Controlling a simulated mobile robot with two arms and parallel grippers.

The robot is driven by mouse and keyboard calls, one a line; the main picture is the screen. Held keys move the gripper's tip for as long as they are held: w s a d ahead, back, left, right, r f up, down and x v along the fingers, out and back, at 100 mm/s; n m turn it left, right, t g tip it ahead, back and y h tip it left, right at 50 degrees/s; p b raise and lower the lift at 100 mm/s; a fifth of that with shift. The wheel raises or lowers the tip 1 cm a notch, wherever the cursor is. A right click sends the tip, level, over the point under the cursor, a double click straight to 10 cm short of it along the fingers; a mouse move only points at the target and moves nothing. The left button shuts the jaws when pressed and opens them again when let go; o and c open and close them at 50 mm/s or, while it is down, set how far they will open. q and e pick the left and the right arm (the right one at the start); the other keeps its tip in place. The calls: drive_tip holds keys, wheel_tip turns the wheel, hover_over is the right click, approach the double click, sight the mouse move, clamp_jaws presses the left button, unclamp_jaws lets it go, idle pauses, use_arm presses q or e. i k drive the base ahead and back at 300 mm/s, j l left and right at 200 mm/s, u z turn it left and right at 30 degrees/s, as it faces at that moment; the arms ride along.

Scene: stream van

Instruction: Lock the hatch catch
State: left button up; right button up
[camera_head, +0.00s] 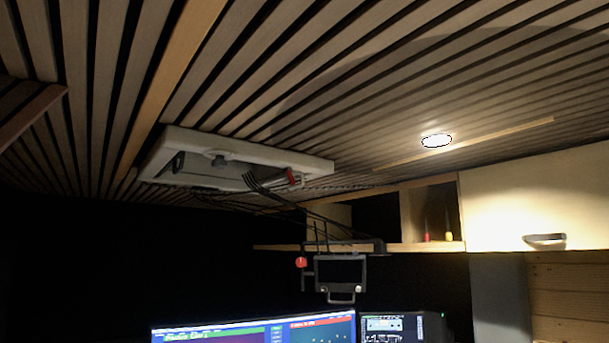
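A white rectangular hatch frame (300,160) is set in the slatted wooden ceiling, left of the middle of the head view. A small grey knob-like part (219,162), possibly the catch, sits on its near inner side. I cannot tell its position as locked or unlocked. A red part (292,177) shows near the right end of the hatch, with dark cables beside it. Neither of my grippers is in view.
A round lamp (436,141) glows on the ceiling to the right. Below the hatch are a hanging dark device (340,272), lit screens (250,331) and an open shelf (432,247). A pale cabinet (535,195) with a handle is at the right.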

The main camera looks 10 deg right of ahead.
sight(288, 169)
drive_tip(key=i+l, duration=0.3)
drive_tip(key=i+l+u, duration=0.15)
drive_tip(key=l, duration=0.25)
drive_tip(key=i+l, duration=0.35)
drive_tip(key=i+l+u, duration=0.1)
drive_tip(key=i+l, duration=0.15)
drive_tip(key=l, duration=0.15)
